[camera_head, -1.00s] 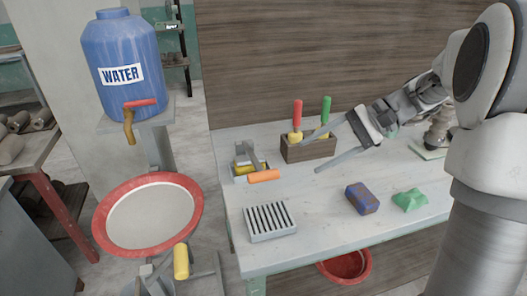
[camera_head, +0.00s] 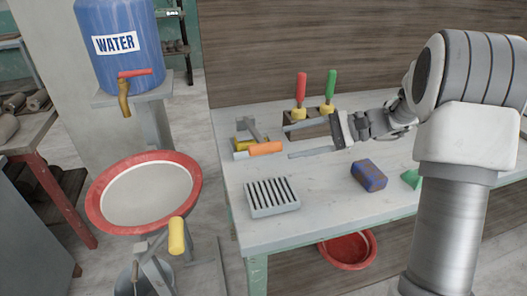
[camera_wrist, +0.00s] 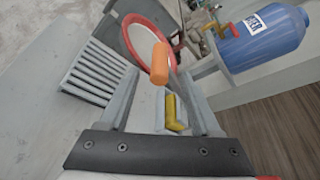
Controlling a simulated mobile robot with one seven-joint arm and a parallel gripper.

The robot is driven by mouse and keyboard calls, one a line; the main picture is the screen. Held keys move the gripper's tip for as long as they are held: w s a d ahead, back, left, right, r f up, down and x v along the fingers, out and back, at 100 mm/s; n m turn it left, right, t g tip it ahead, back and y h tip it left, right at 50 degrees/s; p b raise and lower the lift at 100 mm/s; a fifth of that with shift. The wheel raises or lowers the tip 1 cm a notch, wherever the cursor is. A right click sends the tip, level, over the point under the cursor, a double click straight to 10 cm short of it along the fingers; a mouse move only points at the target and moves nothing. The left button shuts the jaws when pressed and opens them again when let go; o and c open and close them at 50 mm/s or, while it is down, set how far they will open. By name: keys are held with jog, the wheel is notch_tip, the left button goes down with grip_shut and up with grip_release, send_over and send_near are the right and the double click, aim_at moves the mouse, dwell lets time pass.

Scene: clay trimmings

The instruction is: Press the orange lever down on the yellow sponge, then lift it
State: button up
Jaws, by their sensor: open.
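The orange lever (camera_head: 266,148) sticks out to the front right of a grey metal press at the back left of the workbench. The yellow sponge (camera_head: 244,145) lies in the press, partly hidden behind the lever. In the wrist view the orange lever (camera_wrist: 159,63) shows between my fingers, and the yellow sponge (camera_wrist: 176,113) shows below it, near the right finger. My gripper (camera_head: 287,141) is open and empty, to the right of the lever, with its fingers pointing left toward it. I see no contact with the lever.
A wooden box (camera_head: 312,117) with red-handled and green-handled tools stands close behind my fingers. A slatted grey rack (camera_head: 271,197), a blue-brown block (camera_head: 369,175) and a green lump (camera_head: 411,179) lie in front. The bench front is otherwise clear.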

aim_at(264, 149)
jog(key=b+x, duration=0.1)
jog(key=x, duration=0.7)
jog(key=shift+a, duration=0.1)
grip_shut()
dwell(1.2)
